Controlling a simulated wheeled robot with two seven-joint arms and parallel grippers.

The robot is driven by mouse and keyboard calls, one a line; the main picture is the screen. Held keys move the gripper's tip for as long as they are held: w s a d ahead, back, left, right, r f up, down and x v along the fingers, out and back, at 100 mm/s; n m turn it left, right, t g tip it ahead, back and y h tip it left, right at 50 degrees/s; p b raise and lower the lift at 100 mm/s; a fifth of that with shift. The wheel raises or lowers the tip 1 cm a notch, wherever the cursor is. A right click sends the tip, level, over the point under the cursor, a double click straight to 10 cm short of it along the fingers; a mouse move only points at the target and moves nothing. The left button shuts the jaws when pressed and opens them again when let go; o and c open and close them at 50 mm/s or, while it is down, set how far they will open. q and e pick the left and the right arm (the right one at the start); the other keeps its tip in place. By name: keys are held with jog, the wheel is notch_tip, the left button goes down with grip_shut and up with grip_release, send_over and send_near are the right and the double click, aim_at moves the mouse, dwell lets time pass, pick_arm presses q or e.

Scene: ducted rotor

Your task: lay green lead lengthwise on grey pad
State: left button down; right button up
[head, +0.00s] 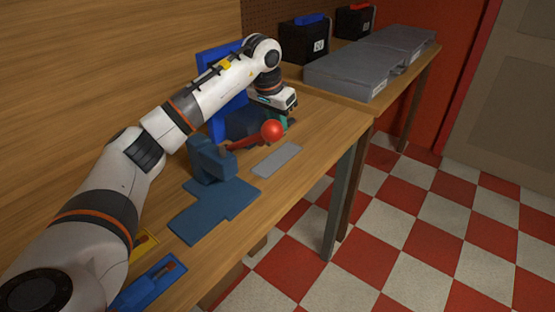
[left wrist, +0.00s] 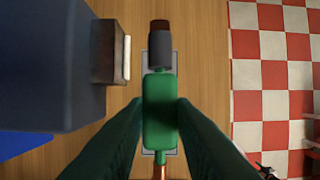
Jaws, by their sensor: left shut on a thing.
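The green lead (left wrist: 160,112) is held between the two dark fingers of my left gripper (left wrist: 160,125). It has a thick green body, a grey and dark brown end at the top and a copper-coloured end at the bottom of the left wrist view. In the head view my left gripper (head: 284,116) points down, and the lead is mostly hidden. The grey pad (head: 277,160) lies flat on the bench near its front edge. In the left wrist view the pad (left wrist: 145,148) shows behind the lead, their long sides roughly parallel. The gap between them cannot be told. My right gripper is not in view.
A red ball on a red rod (head: 271,130) stands close to my left gripper. A blue fixture (head: 212,165) is left of the pad, with a flat blue plate (head: 212,208) nearer. Grey cases (head: 350,75) stand at the back right. The bench edge drops to a checkered floor (head: 430,220).

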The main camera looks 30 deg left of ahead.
pick_arm(q)
notch_tip(320, 180, down, 8)
jog(key=shift+f+p, duration=0.1)
jog(key=shift+p, duration=0.25)
jog(key=c, duration=1.2)
grip_release()
jog(key=shift+f, duration=0.15)
jog(key=v, duration=1.2)
jog(key=shift+r+b, duration=0.2)
jog(key=shift+b, duration=0.1)
